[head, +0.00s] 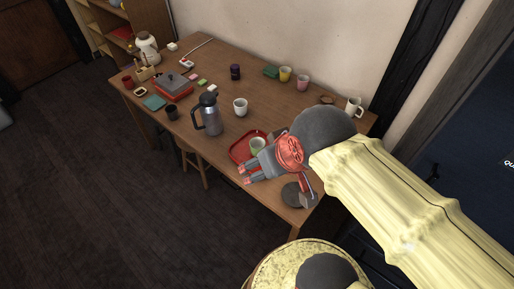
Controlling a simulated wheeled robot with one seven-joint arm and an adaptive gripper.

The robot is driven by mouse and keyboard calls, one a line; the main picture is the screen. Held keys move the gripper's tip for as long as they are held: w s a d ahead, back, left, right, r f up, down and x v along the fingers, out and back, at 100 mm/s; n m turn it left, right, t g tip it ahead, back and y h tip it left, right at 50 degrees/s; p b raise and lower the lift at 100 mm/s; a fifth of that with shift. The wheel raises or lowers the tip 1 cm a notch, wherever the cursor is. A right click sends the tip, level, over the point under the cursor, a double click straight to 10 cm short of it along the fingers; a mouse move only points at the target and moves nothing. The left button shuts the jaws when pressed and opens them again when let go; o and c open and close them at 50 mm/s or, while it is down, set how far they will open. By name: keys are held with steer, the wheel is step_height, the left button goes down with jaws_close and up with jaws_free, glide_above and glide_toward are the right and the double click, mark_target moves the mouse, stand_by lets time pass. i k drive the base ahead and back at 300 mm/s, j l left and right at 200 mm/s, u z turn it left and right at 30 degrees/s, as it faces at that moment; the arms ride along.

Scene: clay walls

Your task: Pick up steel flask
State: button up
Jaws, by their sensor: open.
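The steel flask (210,120), a grey jug with a dark top and a side handle, stands upright near the front edge of the wooden table (220,85), around its middle. My gripper (246,174) comes in from the right, with grey fingers and red-pink tips pointing left. It is open and empty, apart from the flask, to the lower right of it in the picture. My wrist hides part of the table's right end.
A red tray (237,154) with a green cup (258,146) lies beside my gripper. A stool (190,165) stands below the front edge.

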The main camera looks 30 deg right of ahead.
mark_target(210, 111)
steer(key=i+j, duration=0.35)
steer(key=j, duration=0.15)
steer(key=i+j+u, duration=0.1)
steer(key=i+j, duration=0.25)
steer(key=j, duration=0.15)
